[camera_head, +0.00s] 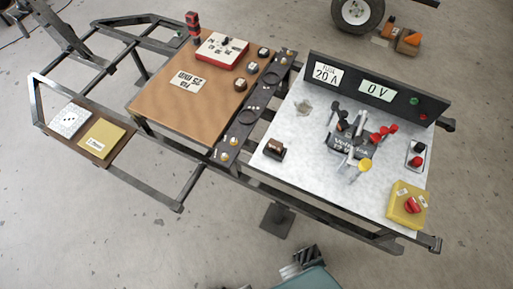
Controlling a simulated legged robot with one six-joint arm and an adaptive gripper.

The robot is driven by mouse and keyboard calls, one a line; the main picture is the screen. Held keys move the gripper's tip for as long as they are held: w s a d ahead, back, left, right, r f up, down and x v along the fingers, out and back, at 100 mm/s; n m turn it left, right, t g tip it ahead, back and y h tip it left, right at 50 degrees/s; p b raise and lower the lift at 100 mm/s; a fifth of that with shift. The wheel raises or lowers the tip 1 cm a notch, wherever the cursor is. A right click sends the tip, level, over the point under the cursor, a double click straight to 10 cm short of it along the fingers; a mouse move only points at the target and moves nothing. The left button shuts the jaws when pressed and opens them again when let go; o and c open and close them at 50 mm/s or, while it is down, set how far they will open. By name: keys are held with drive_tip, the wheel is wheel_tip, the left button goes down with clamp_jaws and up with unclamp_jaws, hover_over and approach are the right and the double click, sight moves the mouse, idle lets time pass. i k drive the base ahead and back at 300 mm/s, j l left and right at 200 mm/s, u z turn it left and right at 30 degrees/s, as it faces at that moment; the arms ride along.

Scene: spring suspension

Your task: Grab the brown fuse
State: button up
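A small dark brown block (274,149), which may be the brown fuse, sits at the left front of the white panel (292,125). Several small brown-and-dark pieces, one of them here (252,67), stand along the right side of the brown wooden board (160,105); at this size I cannot tell if any is a fuse. My gripper (304,259) shows only partly at the bottom edge, in front of the frame and apart from all these things. I cannot make out its fingers or whether it is open.
The upright dark panel (378,90) reads "20 A" and "0 V". A dark device with levers (350,135) stands mid-panel; a yellow box with a red knob (407,205) is at right. A red-edged box (222,51) is on the board. Floor in front is mostly clear.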

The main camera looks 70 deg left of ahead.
sight(274, 145)
drive_tip(key=k+u, duration=0.1)
drive_tip(key=u, duration=2.25)
drive_tip(key=i+j+z, duration=0.5)
drive_tip(key=j+z, duration=0.2)
drive_tip(key=i+j+z, duration=0.3)
drive_tip(key=j, duration=0.2)
drive_tip(key=k, duration=0.1)
